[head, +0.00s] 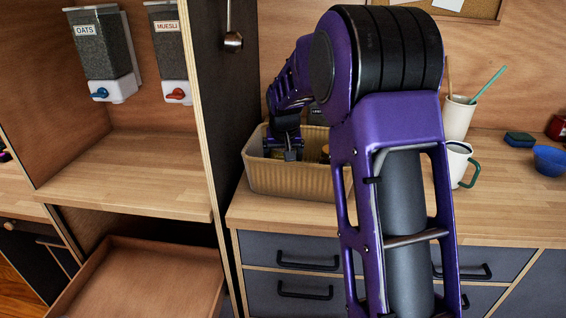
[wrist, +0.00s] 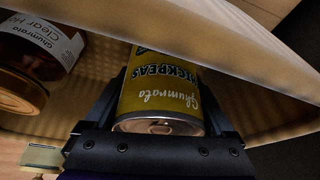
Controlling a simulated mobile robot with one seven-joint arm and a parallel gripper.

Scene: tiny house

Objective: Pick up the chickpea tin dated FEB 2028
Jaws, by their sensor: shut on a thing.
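The tin's end with a metal rim faces the camera, between the two dark fingers. No date can be read on it in these frames.
A jar with a "Clear" label (wrist: 40,50) lies beside the tin in the wrist view. The bin wall (wrist: 235,45) rises close by. A white mug (head: 460,163), a cup with a toothbrush (head: 457,118) and a blue bowl (head: 549,159) stand to the right.

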